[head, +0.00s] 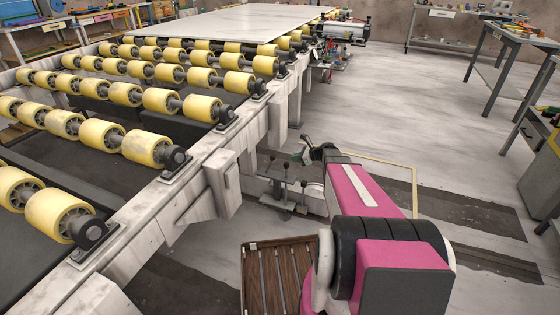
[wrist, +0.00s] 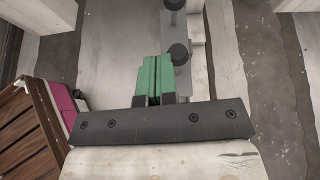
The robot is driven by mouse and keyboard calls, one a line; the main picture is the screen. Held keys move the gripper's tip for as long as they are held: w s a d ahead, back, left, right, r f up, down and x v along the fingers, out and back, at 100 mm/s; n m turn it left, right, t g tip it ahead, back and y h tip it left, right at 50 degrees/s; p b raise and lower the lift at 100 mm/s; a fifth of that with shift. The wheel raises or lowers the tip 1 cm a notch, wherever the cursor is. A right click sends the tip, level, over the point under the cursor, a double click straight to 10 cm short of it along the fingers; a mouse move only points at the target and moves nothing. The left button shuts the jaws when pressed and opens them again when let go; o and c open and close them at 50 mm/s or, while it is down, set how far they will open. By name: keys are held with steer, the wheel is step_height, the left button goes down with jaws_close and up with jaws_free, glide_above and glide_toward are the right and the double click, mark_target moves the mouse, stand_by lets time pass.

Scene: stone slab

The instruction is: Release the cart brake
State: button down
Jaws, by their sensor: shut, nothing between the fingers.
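My gripper (head: 303,157) is at the end of my magenta and black arm, beside the white frame of the roller conveyor. In the wrist view its green fingers (wrist: 153,80) are together with nothing between them. Just beyond and right of the fingertips are black round knobs (wrist: 178,54) over a grey metal plate. In the head view a low metal fixture with upright knobbed posts (head: 285,190) stands below my gripper, near the conveyor's side. I cannot tell which part is the cart brake. The fingers appear apart from the knobs, though contact is hard to judge.
The conveyor (head: 115,240) with yellow rollers fills the left. A large pale slab (head: 215,22) lies at its far end. A brown slatted wooden piece (head: 270,275) is beside my arm. Workbenches (head: 500,60) stand at right. The floor (head: 400,110) between is mostly clear.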

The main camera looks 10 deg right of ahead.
steer(key=shift+w+d+m, duration=0.35)
steer(key=shift+w+m, duration=0.15)
steer(key=shift+w, duration=0.05)
steer(key=shift+f, duration=0.1)
steer(key=x, duration=1)
steer(key=shift+w+a+r, duration=0.1)
steer(key=shift+r, duration=0.15)
